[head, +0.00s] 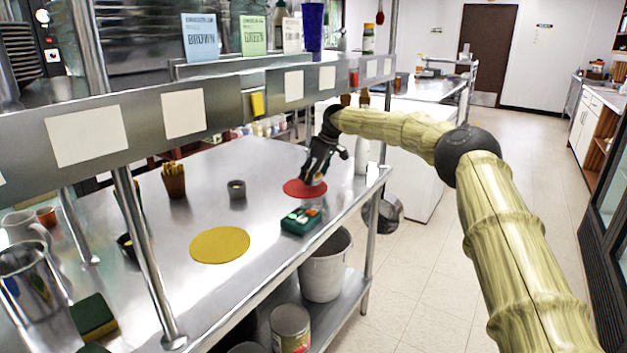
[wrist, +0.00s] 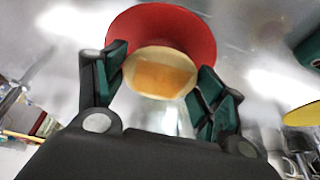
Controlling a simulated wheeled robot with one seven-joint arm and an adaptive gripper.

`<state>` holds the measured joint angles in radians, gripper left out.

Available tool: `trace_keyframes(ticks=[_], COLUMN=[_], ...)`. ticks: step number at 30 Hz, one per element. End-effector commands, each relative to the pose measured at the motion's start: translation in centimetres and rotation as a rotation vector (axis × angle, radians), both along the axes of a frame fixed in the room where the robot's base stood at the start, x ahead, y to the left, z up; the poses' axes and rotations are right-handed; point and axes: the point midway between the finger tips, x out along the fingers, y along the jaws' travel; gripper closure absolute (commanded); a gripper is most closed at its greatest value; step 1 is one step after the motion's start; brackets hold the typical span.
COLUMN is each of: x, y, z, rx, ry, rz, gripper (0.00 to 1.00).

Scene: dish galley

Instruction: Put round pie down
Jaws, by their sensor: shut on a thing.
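The round pie (wrist: 160,73), with a pale rim and an orange-brown middle, is between the fingers of my gripper (wrist: 160,90) in the wrist view. My gripper is shut on it. In the head view my gripper (head: 314,178) points down over a red round mat (head: 296,189) near the right end of the steel counter. The pie is mostly hidden by my gripper there. The red mat also shows behind the pie in the wrist view (wrist: 160,25). I cannot tell whether the pie touches the mat.
A yellow round mat (head: 220,245) lies to the left on the counter (head: 260,200). A small grey cup (head: 237,190) and a brown cup of sticks (head: 174,181) stand behind. A shelf rail (head: 215,100) runs above.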

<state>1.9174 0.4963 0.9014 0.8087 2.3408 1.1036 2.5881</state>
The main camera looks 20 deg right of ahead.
Motion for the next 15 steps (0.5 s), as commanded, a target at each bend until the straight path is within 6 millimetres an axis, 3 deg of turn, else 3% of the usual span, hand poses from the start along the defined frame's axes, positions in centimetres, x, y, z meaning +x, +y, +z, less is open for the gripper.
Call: trace_keyframes(ticks=[6, 15], x=[0.0, 0.0], y=[-0.1, 0.0], z=[-2.3, -2.5], rx=[0.0, 0.0], ry=[0.001, 0.0], rz=[-0.001, -0.001], gripper=[0.58, 0.58])
